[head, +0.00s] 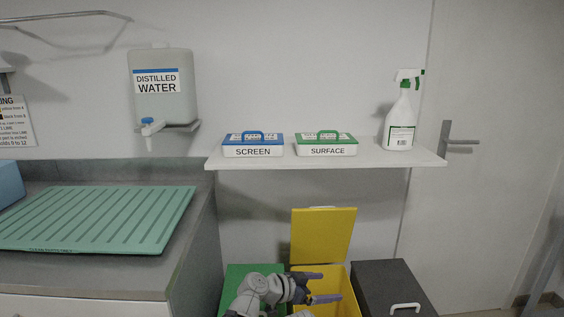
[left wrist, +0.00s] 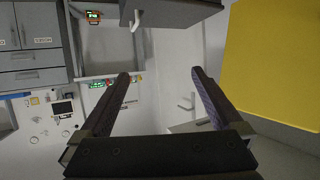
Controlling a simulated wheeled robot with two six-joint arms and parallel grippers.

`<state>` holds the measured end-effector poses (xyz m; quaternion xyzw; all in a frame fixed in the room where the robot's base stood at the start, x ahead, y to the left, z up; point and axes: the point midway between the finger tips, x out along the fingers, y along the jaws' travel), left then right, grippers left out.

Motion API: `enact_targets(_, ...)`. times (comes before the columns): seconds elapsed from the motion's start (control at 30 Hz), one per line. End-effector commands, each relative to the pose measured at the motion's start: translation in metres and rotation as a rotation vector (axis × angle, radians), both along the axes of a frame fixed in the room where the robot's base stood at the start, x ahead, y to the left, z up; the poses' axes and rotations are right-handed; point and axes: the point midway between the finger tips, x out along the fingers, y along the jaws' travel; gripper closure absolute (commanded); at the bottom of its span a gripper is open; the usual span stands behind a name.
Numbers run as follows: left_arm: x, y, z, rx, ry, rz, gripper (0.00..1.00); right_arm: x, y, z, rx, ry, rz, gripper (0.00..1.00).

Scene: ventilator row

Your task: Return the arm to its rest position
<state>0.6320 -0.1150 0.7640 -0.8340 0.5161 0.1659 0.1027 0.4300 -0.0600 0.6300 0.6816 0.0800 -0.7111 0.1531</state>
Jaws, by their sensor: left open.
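My left gripper (head: 328,287) is low in the head view, over the open yellow bin. Its two dark fingers are spread apart and nothing is between them. In the left wrist view the left gripper (left wrist: 160,76) also shows open and empty, with the yellow lid beside it at the right. My grey left arm (head: 252,294) comes in from the bottom, in front of the green bin. My right gripper is in neither view.
The yellow bin's lid (head: 323,236) stands raised behind the gripper. A green bin (head: 238,274) is left and a dark lidded bin (head: 388,280) right. Above, a white shelf (head: 330,162) holds a SCREEN box (head: 253,151), a SURFACE box (head: 327,150) and a spray bottle (head: 399,125).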

Motion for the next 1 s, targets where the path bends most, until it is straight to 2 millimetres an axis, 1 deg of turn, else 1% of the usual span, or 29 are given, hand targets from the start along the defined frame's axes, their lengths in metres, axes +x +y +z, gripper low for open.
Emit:
enact_targets(0.07, -0.001, 0.002, -0.002, 0.005, 0.009, 0.002, 0.00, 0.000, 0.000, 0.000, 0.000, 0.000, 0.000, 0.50)
enact_targets(0.17, -0.006, 0.010, -0.010, 0.029, 0.049, 0.012, 0.00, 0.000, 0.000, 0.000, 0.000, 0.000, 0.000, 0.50)
enact_targets(0.37, -0.015, 0.028, -0.027, 0.081, 0.144, 0.043, 0.00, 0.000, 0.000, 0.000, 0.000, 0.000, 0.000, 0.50)
enact_targets(0.47, -0.022, 0.041, -0.038, 0.117, 0.207, 0.069, 0.00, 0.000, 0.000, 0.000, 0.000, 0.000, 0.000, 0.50)
enact_targets(0.57, -0.031, 0.059, -0.052, 0.164, 0.289, 0.110, 0.00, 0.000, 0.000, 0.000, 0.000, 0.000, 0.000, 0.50)
enact_targets(0.67, -0.042, 0.083, -0.069, 0.226, 0.390, 0.173, 0.00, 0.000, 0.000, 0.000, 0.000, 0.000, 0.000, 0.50)
enact_targets(0.77, -0.056, 0.112, -0.087, 0.294, 0.503, 0.260, 0.00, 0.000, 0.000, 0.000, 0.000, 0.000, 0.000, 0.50)
enact_targets(0.87, -0.071, 0.145, -0.103, 0.365, 0.618, 0.370, 0.00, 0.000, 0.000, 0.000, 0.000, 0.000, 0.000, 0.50)
enact_targets(0.9, -0.078, 0.158, -0.109, 0.392, 0.662, 0.420, 0.00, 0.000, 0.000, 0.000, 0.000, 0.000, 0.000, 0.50)
enact_targets(1.0, -0.094, 0.191, -0.120, 0.456, 0.760, 0.546, 0.00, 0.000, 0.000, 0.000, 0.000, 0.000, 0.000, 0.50)
